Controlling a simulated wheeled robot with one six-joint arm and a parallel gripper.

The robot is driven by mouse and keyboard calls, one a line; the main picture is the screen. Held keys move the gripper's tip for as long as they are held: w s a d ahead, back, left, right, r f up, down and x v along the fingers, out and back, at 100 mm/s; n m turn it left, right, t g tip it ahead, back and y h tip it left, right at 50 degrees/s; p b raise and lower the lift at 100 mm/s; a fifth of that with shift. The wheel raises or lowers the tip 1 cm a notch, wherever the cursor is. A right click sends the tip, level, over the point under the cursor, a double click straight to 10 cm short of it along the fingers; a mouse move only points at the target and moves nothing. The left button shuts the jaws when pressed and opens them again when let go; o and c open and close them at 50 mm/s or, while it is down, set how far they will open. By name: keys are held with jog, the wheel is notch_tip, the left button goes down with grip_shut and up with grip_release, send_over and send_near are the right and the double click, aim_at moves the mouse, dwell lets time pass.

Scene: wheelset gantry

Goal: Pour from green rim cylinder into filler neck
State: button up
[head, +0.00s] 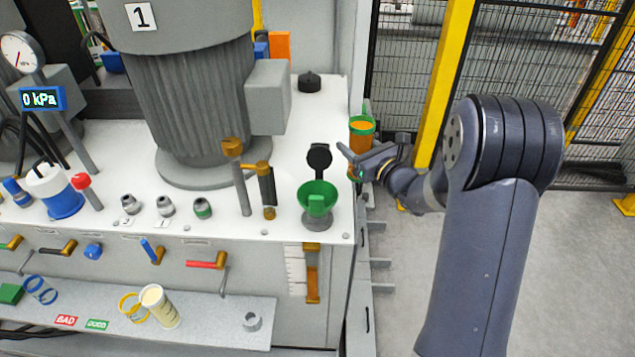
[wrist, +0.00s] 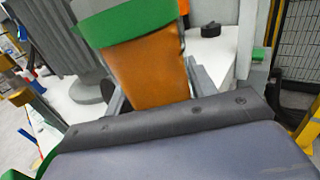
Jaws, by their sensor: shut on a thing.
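The green rim cylinder (head: 361,133) has an orange body and a green rim. My gripper (head: 362,160) is shut on it and holds it in the air just off the right edge of the white machine top. In the wrist view the cylinder (wrist: 148,68) sits between the two fingers (wrist: 155,90), its green rim toward the top of the picture. It looks close to upright in the head view. The filler neck (head: 317,222) stands at the front right corner of the white top, with a green funnel (head: 317,198) on it and a black cap (head: 319,157) flipped up behind.
A brown-handled valve (head: 236,165) and a large grey motor (head: 195,90) stand left of the funnel. A shelf (head: 225,320) below carries a cream-filled cylinder (head: 159,305) and several rings. A mesh fence (head: 410,75) with yellow posts is behind my arm.

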aim_at(350, 134)
jog(key=shift+s+a+r+n+b, duration=0.1)
jog(key=shift+a+n+b, duration=0.05)
jog(key=shift+n+b, duration=0.5)
jog(key=shift+s+r+n+y, duration=0.1)
jog(key=shift+r+n+y, duration=0.2)
jog(key=shift+r+n, duration=0.1)
jog(key=shift+s+a+r+n+p, duration=0.1)
jog(key=shift+a+r+n+p, duration=0.1)
jog(key=shift+r+n, duration=0.25)
jog(key=shift+s+a+r+n+p, duration=0.1)
jog(key=shift+r+n+p, duration=0.15)
jog(key=shift+r, duration=0.25)
jog(key=shift+s+a+f+n+b, duration=0.2)
jog(key=shift+s+f+n+b, duration=0.1)
jog(key=shift+n+b, duration=0.55)
jog(key=shift+s+a+r+n+t+y, duration=0.2)
jog(key=shift+r+n, duration=0.1)
jog(key=shift+n, duration=0.15)
jog(key=shift+s+a+r+n+t+y, duration=0.15)
jog(key=shift+r+n, duration=0.15)
jog(key=shift+n, duration=0.45)
jog(key=shift+w+f+n+y+b, duration=0.15)
jog(key=shift+n+y+b, duration=0.1)
jog(key=shift+n, duration=0.6)
jog(key=shift+f+n+y+b, duration=0.1)
jog(key=shift+n+b, duration=0.1)
jog(key=shift+n, duration=0.65)
jog(key=shift+r+n+p, duration=0.45)
jog(key=shift+r+n, duration=0.2)
jog(key=shift+n, duration=0.35)
